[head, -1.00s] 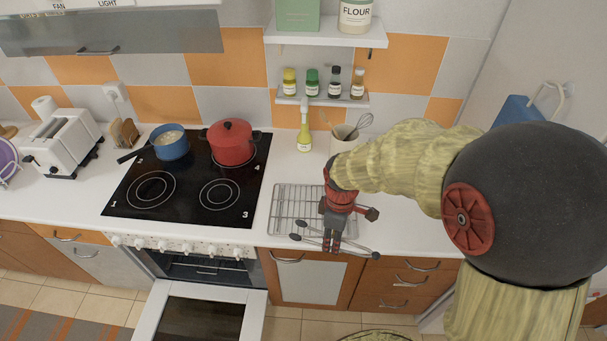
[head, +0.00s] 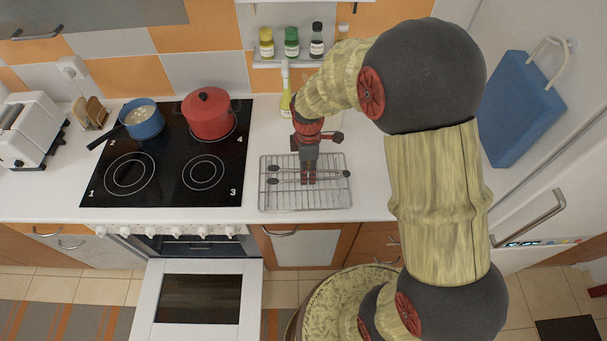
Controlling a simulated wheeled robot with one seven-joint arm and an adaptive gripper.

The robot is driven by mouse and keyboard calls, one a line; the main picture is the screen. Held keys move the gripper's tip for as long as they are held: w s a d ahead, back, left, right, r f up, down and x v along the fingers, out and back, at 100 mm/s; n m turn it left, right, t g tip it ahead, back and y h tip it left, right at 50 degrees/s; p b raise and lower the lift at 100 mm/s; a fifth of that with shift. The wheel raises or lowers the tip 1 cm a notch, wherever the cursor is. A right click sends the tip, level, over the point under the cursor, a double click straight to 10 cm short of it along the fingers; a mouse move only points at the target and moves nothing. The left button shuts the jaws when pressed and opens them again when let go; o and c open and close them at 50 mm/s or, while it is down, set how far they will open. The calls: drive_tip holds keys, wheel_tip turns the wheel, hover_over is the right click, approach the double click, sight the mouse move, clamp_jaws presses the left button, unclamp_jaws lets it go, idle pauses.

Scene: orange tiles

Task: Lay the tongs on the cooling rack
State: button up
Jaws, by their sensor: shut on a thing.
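The tongs (head: 328,173) are dark-tipped and grey, and lie crosswise over the wire cooling rack (head: 266,200) on the counter right of the stove. My gripper (head: 308,180) points down over the middle of the rack and is shut on the tongs between their ends. The tongs look level and within the rack's outline. I cannot tell whether they touch the wires or hang just above them. My gripper hides the middle of the tongs and part of the rack behind.
A black hob (head: 165,185) left of the rack holds a blue pan (head: 142,122) and a red pot (head: 208,115). A bottle (head: 285,103) stands behind the rack, under a spice shelf (head: 285,60). The oven door (head: 195,300) hangs open below.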

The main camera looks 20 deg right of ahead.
drive_tip(key=w+f, duration=0.3)
drive_tip(key=shift+f, duration=0.3)
drive_tip(key=shift+w+f+b, duration=0.1)
drive_tip(key=shift+f+b, duration=0.2)
drive_tip(key=shift+f, duration=1.2)
drive_tip(key=shift+f, duration=0.15)
drive_tip(key=o, duration=1.2)
